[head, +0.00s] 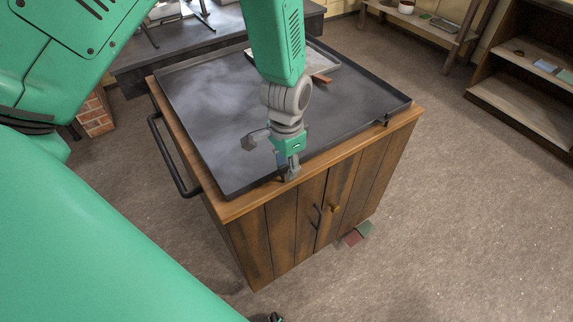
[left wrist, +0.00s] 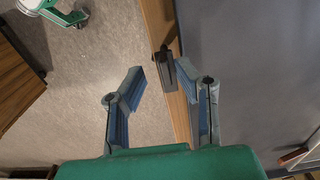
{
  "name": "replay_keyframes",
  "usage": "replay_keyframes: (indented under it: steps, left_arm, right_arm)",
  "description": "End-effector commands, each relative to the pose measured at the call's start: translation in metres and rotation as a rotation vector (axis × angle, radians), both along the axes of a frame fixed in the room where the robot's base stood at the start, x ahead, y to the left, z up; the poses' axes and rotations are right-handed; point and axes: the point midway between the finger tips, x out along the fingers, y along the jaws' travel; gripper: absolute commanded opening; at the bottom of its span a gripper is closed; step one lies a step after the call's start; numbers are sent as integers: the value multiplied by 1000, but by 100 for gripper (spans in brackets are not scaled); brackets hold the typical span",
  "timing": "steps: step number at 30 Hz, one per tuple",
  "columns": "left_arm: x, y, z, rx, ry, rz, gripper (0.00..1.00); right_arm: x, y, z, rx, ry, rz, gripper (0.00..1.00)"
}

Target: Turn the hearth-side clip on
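A small dark clip (left wrist: 167,68) sits on the wooden rim at the edge of the dark tray, between the spread fingertips in the left wrist view. In the head view this near-edge clip (head: 282,178) is partly hidden by my left gripper (head: 270,158). That gripper is open and points down over the tray's near edge; its fingers (left wrist: 162,82) stand apart, and I see no clear contact with the clip. A second dark clip (head: 385,121) sits farther right on the same edge. What seems to be my right gripper (left wrist: 62,14) shows partly at the left wrist view's top left.
The dark tray (head: 205,110) covers a wooden cabinet (head: 285,225) with a black side handle (head: 170,160). A paler board and a reddish-handled tool lie at the back. Bricks (head: 95,118) stand at left. Shelves (head: 525,100) stand at right. Floor at right is mostly clear.

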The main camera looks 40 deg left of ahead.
Motion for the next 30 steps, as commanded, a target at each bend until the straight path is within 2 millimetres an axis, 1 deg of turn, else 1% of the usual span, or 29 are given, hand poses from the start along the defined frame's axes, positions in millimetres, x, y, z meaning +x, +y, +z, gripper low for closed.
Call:
replay_keyframes:
  steps: [5, 6, 8, 20, 26, 30]
  left_arm:
    - [0, 3, -1, -3, 0, 2, 28]
    - [0, 3, -1, -4, 1, 2, 21]
    - [0, 3, -1, -4, 1, 2, 0]
    - [0, 3, 0, 2, 1, 25, 0]
    - [0, 2, 2, -1, 1, 114, 0]
    - [-1, 2, 3, 0, 2, 220, 0]
  right_arm:
    - [0, 0, 0, 0, 0, 0, 40]
    - [0, 0, 0, 0, 0, 0, 40]
    - [0, 0, 0, 0, 0, 0, 40]
    - [0, 0, 3, 0, 0, 0, 40]
    - [0, 0, 12, 0, 0, 0, 40]
    - [0, 0, 22, 0, 0, 0, 40]
